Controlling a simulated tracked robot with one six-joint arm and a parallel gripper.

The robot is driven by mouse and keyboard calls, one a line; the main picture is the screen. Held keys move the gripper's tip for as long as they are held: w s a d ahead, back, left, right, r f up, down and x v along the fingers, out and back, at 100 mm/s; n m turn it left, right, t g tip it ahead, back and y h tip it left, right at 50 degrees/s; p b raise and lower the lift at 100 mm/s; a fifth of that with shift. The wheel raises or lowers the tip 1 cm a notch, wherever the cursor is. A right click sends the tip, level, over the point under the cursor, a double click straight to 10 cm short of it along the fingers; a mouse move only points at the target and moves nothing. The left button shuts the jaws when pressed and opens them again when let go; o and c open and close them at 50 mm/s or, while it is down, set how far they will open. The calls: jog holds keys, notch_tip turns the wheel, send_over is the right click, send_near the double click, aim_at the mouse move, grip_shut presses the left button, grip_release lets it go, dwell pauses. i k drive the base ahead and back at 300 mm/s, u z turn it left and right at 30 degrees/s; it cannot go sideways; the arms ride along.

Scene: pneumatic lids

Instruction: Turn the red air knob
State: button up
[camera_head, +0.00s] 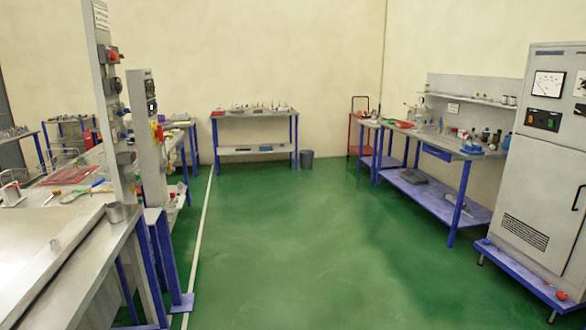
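Several small red parts show, and I cannot tell for sure which is the air knob. A red round knob (112,56) sits on a grey box high on the tall grey post at the left. A red part (159,133) shows beside a yellow one on the shorter grey panel just right of that post. A small red item (562,295) lies on the blue base of the cabinet at the right. All are small in view, so their turn position cannot be read. My gripper is not in view.
A metal-topped bench (60,255) with blue legs fills the left front. A grey control cabinet (535,190) stands at the right. A workbench (445,140) lines the right wall, and a table (255,113) stands at the back. The green floor (300,240) between them is clear.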

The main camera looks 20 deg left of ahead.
aim_at(112, 55)
jog(key=u, duration=0.3)
jog(key=i, duration=1.45)
jog(key=u, duration=0.65)
jog(key=i, duration=1.45)
jog(key=u, duration=0.8)
jog(key=i, duration=0.7)
jog(key=u, duration=0.7)
jog(key=i, duration=0.5)
jog(key=u, duration=0.85)
jog(key=i, duration=0.65)
jog(key=u, duration=0.4)
